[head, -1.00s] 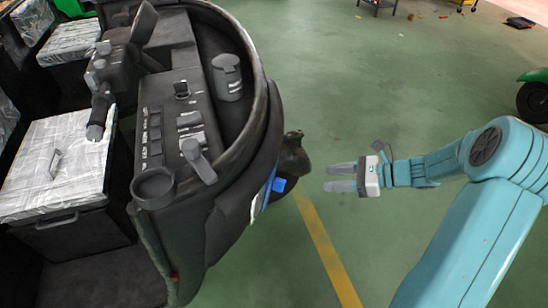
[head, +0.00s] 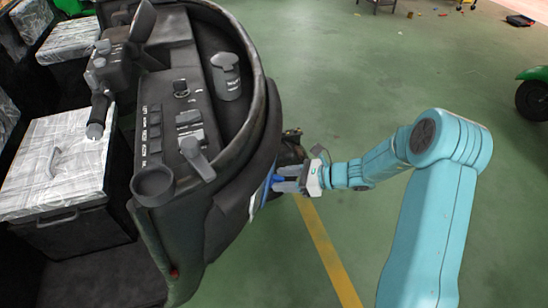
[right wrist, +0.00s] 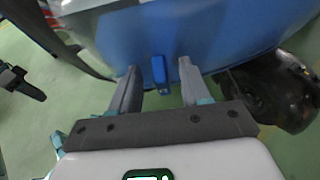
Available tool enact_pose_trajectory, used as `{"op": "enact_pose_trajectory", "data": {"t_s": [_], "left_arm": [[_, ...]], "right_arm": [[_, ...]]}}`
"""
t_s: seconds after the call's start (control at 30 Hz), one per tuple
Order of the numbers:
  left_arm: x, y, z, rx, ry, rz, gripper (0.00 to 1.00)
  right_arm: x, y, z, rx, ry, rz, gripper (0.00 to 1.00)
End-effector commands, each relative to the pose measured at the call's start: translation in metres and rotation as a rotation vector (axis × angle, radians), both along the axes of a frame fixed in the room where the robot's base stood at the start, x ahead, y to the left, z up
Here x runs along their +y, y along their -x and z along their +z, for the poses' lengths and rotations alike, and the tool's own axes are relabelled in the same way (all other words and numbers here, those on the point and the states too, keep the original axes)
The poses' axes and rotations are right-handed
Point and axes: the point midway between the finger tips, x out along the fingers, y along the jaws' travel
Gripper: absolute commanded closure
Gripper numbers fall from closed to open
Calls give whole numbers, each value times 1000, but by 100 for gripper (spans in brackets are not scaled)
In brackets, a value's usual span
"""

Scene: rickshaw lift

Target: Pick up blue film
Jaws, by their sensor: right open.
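The blue film (right wrist: 225,35) covers a curved panel on the vehicle's side and fills the upper part of the right wrist view. A small blue tab (right wrist: 159,72) sticks out from its lower edge. In the head view only a thin blue strip of the film (head: 266,187) shows at the vehicle's side. My right gripper (head: 278,182) is open, with its fingertips close to the film. In the right wrist view its two fingers (right wrist: 158,82) stand on either side of the tab, with gaps on both sides. My left gripper is not in view.
The dark vehicle (head: 215,215) with its dashboard (head: 170,110) and seats (head: 60,150) fills the left. A dark round part (right wrist: 275,95) sits right of my fingers in the wrist view.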

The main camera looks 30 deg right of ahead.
Motion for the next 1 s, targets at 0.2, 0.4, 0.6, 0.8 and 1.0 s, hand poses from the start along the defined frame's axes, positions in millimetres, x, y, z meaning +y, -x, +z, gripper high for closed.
{"op": "enact_pose_trajectory", "data": {"t_s": [0.2,0.4,0.6,0.8,1.0], "left_arm": [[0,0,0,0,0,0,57],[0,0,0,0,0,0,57],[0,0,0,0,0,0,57],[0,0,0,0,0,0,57],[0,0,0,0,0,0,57]], "right_arm": [[0,0,0,0,0,0,79],[0,0,0,-1,1,0,100],[-1,1,1,-1,1,0,100],[-9,8,12,-3,3,-1,100],[-38,37,35,-3,6,-6,100]]}}
